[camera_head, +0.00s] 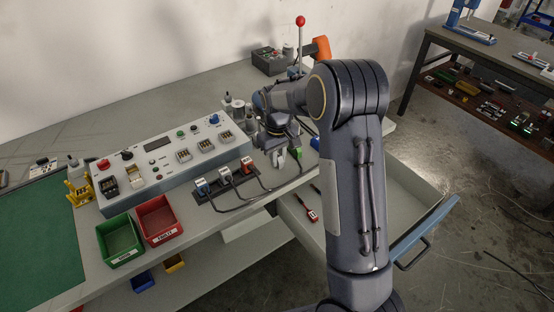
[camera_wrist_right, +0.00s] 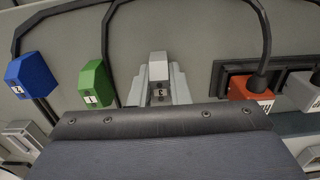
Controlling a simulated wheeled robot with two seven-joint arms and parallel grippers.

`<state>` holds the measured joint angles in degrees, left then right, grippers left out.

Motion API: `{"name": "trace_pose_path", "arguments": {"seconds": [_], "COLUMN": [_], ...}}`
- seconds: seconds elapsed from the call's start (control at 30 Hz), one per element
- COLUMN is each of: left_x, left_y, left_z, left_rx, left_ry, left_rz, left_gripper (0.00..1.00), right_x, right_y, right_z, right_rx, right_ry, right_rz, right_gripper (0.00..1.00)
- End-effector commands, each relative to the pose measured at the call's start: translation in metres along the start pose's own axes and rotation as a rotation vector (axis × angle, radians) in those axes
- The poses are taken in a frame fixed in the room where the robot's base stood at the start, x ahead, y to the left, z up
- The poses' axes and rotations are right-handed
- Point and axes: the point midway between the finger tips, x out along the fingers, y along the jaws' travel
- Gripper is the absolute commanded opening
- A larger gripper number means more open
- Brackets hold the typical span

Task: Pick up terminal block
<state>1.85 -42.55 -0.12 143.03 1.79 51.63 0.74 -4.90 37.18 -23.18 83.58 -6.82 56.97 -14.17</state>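My right gripper (camera_head: 278,158) points down at the bench top, just right of the control box. In the right wrist view a light grey block (camera_wrist_right: 158,68) with a dark numbered label stands between the fingertips (camera_wrist_right: 160,85) of this gripper. The fingers lie close along both its sides; whether they press on it I cannot tell. A green block (camera_wrist_right: 95,84) and a blue block (camera_wrist_right: 33,74), both labelled, stand left of it, apart from the gripper. In the head view the green block (camera_head: 297,152) is just right of the fingers. My left gripper is not in view.
A black strip (camera_head: 210,199) with blue, white and red plugs and cables lies in front of the control box (camera_head: 160,165). A red plug (camera_wrist_right: 250,91) stands right of the gripper. An open drawer (camera_head: 405,190) juts out at the right. Green (camera_head: 121,239) and red (camera_head: 158,221) bins stand at front left.

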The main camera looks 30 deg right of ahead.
Motion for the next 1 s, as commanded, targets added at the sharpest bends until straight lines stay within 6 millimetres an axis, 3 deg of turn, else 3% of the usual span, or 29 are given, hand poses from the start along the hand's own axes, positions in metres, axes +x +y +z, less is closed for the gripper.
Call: {"name": "trace_pose_path", "arguments": {"seconds": [0.43,0.67,0.93,1.0], "left_x": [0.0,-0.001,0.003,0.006], "left_y": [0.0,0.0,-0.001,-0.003], "left_z": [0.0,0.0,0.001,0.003], "left_rx": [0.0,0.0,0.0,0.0], "left_ry": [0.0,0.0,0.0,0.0], "left_rz": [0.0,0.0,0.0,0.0], "left_gripper": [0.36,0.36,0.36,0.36], "right_x": [-0.005,-0.034,-0.094,-0.1], "right_y": [0.0,0.0,0.018,0.025], "right_z": [-0.001,-0.001,0.049,0.068], "right_rx": [0.0,-0.001,0.002,0.002], "right_ry": [0.002,0.006,0.007,0.004], "right_rz": [0.0,0.001,-0.001,-0.001], "right_gripper": [0.0,0.0,0.0,0.0]}}
